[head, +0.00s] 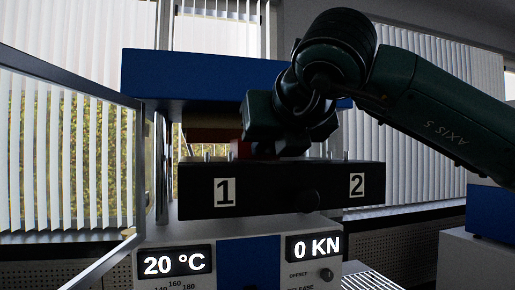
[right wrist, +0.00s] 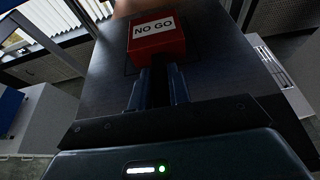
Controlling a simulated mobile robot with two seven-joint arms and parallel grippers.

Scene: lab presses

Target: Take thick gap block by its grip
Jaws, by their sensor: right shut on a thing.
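The red block labelled "NO GO" (right wrist: 157,38), which I take to be the thick gap block, lies flat at the top of the right wrist view. In the head view a small red part (head: 239,149) shows beside my right gripper, behind the black front panel. My right gripper (right wrist: 158,76) reaches to the block's near side. Its two fingers are close together and shut on the block's grip, which is mostly hidden between them. In the head view the fingertips are hidden behind the panel. My left gripper is not in view.
The black panel (head: 268,187) marked 1 and 2 stands in front of the press. A blue press beam (head: 200,76) is above, close to my right arm. An open framed door (head: 139,180) stands at left. Displays read "20 °C" (head: 174,263) and "0 KN" (head: 317,248).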

